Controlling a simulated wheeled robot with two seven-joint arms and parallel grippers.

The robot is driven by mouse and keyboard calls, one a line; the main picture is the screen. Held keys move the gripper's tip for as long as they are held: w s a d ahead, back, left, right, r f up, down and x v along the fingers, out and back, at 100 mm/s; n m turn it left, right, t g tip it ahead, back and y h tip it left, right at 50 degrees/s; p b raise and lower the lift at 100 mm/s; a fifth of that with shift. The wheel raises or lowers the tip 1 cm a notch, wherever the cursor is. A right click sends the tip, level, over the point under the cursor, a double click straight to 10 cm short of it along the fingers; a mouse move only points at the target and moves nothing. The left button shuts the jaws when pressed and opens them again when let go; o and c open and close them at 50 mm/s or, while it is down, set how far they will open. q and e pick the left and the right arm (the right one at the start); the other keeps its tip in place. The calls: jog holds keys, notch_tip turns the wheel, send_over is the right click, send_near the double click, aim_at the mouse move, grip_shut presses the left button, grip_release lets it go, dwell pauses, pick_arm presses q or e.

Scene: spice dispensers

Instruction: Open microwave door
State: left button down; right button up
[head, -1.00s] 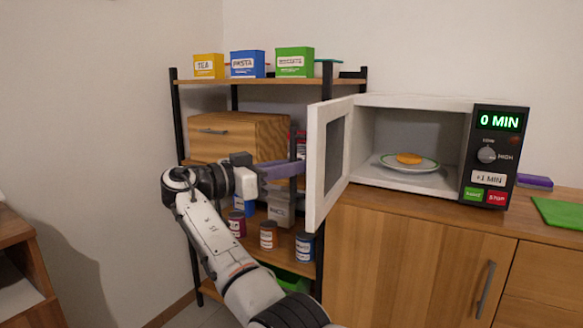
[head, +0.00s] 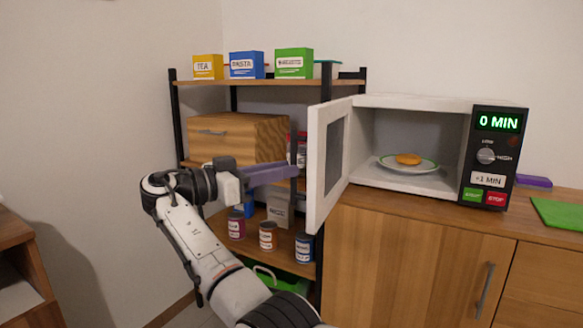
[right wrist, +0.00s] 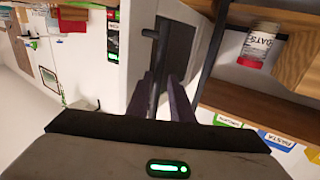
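The microwave (head: 415,103) stands on the wooden cabinet at right. Its white door (head: 318,170) is swung wide open to the left, and the inside shows. The door's dark bar handle (head: 293,185) is on the outer side of the door. My right gripper (head: 294,170) is at the handle, outside the door, with its purple fingers pointing right. In the right wrist view, the fingers (right wrist: 165,85) are apart, with the dark handle (right wrist: 152,55) ahead and between them. Contact is hard to tell. My left gripper is not in view.
A plate (head: 384,163) with an orange-brown food item (head: 408,159) is inside the microwave. A shelf rack (head: 222,83) with boxes, jars and a wooden bread box (head: 225,135) stands behind my right arm. A green mat (head: 560,213) lies on the counter at right.

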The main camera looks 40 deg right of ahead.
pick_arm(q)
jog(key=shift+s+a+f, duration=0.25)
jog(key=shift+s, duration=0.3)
pick_arm(e)
jog(key=a, duration=0.7)
jog(key=shift+w, duration=0.25)
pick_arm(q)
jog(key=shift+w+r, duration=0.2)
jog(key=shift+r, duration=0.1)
